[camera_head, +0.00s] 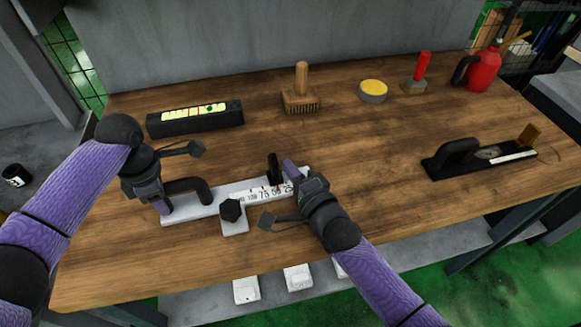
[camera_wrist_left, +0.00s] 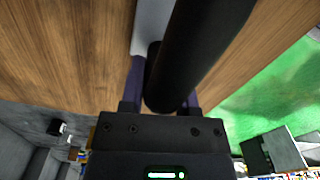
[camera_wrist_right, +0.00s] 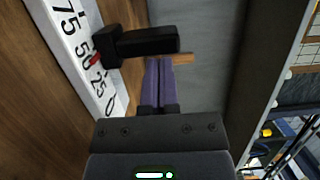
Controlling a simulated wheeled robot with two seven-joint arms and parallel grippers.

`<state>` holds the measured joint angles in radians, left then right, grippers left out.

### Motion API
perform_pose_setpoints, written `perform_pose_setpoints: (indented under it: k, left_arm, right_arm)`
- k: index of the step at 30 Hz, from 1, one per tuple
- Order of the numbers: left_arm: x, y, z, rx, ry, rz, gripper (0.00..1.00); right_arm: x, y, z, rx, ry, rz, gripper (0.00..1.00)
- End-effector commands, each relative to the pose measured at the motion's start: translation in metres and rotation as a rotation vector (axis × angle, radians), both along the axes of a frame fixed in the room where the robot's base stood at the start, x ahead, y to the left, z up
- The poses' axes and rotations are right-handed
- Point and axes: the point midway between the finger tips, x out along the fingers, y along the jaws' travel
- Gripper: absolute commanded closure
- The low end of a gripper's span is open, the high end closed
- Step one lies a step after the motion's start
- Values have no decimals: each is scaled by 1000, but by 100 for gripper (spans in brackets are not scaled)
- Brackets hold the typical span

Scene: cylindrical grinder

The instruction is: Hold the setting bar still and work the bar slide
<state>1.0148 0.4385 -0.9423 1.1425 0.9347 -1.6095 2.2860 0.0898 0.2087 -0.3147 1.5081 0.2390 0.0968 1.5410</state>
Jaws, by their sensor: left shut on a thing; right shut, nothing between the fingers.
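The white setting bar (camera_head: 215,199) lies on the bench with a printed number scale and a black arched handle (camera_head: 192,186) at its left end. My left gripper (camera_head: 164,204) is shut on that handle, which also shows between its fingers in the left wrist view (camera_wrist_left: 195,50). The black bar slide (camera_head: 273,168) stands up from the scale. In the right wrist view the slide (camera_wrist_right: 145,42) has a red pointer near the 50. My right gripper (camera_head: 289,167) is shut and empty, its fingertips close beside the slide on the low-number side; I cannot tell if they touch.
A black knob (camera_head: 231,210) sits on a white block at the bar's front edge. Behind are a level (camera_head: 195,118), a brush (camera_head: 301,95), a yellow-topped tin (camera_head: 373,91), a red-handled tool (camera_head: 421,75) and a red can (camera_head: 483,68). A black plane-like tool (camera_head: 460,158) lies right.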

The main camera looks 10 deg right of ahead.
Motion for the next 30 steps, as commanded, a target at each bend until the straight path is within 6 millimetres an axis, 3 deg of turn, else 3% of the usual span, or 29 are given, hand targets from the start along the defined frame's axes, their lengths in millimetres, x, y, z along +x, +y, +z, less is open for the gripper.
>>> perform_pose_setpoints:
  k: [9,17,20,23,30]
  left_arm:
    - [0,0,-1,1,2,2,100]
    - [-1,0,-1,1,2,1,100]
    - [-1,0,-1,1,2,1,100]
    - [-1,0,-1,1,2,1,100]
    - [-1,0,-1,0,3,1,100]
  right_arm:
    - [-1,13,0,1,0,0,100]
    - [-1,12,0,-1,0,1,100]
    - [0,0,0,-5,-1,0,100]
    - [1,-26,-1,-10,-1,1,100]
    - [-66,-47,-2,-1,5,2,100]
